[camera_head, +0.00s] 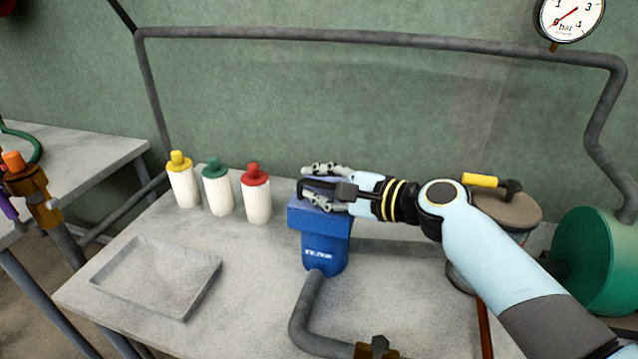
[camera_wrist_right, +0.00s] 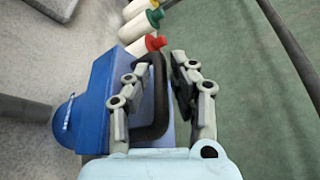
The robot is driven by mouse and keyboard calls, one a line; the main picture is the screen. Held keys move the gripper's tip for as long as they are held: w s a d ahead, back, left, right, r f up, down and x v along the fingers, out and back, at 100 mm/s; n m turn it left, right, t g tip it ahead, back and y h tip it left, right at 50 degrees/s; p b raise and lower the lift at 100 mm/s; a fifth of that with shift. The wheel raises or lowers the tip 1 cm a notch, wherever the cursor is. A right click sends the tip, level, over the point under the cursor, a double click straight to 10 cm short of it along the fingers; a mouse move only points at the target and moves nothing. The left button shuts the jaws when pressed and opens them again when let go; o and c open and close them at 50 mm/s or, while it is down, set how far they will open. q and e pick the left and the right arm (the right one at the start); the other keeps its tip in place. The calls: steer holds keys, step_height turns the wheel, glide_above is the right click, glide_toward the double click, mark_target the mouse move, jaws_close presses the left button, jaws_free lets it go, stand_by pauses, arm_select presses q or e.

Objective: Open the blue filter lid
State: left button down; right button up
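The blue filter (camera_head: 325,255) stands on the grey table near the middle of the head view, with white lettering on its front. Its square blue lid (camera_head: 318,222) sits level on top, and no gap shows beneath it. A black bar handle (camera_wrist_right: 157,100) rises from the lid. My right gripper (camera_head: 320,184) is at the lid from the right, with one finger on either side of the handle. In the right wrist view the fingers (camera_wrist_right: 160,65) stand apart, and a gap shows between the handle and the right-hand finger. My left gripper is not in view.
Yellow-, green- and red-capped white bottles (camera_head: 216,190) stand left of the filter. A shallow grey tray (camera_head: 155,280) lies at the front left. A grey pipe (camera_head: 303,320) leaves the filter's base. A lidded pot (camera_head: 507,212) and green tank (camera_head: 600,262) stand at right.

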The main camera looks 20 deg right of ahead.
jaws_close()
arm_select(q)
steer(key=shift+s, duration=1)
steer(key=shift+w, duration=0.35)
